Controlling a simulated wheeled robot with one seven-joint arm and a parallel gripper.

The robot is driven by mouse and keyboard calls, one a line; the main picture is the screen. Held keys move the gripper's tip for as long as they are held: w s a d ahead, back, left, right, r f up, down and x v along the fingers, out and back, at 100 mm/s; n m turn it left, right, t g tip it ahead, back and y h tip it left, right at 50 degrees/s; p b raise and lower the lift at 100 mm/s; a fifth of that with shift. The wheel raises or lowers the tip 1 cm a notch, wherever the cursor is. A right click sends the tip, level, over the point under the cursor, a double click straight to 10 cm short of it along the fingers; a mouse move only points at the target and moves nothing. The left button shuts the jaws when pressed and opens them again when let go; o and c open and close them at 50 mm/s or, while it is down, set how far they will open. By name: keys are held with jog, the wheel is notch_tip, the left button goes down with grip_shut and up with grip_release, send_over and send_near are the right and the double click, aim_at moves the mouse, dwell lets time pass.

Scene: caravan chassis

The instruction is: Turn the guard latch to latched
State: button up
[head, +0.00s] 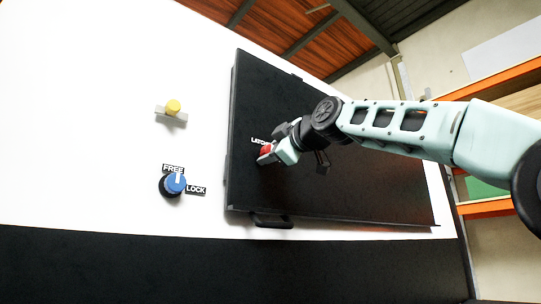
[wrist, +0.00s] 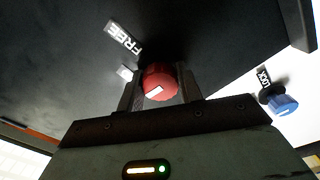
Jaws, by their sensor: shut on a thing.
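The guard latch is a red knob (head: 265,151) on the black panel (head: 255,100). It also shows in the wrist view (wrist: 160,82), with a short white mark on its face. My gripper (wrist: 158,76) is shut on the red knob, with one finger on each side of it. In the head view my gripper (head: 270,153) partly covers the knob. A FREE label (wrist: 123,38) shows in the wrist view. I cannot tell which label the white mark points at.
On the white wall left of the panel is a blue knob (head: 175,183) with FREE and LOCK labels, its white mark toward FREE. Above it is a yellow knob (head: 173,107) on a grey plate. A black handle (head: 271,221) juts from the panel's lower edge.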

jog(key=shift+n, duration=0.6)
jog(key=o, duration=1)
jog(key=b+v, duration=1)
jog(key=v, duration=0.7)
jog(key=shift+s+d, duration=0.15)
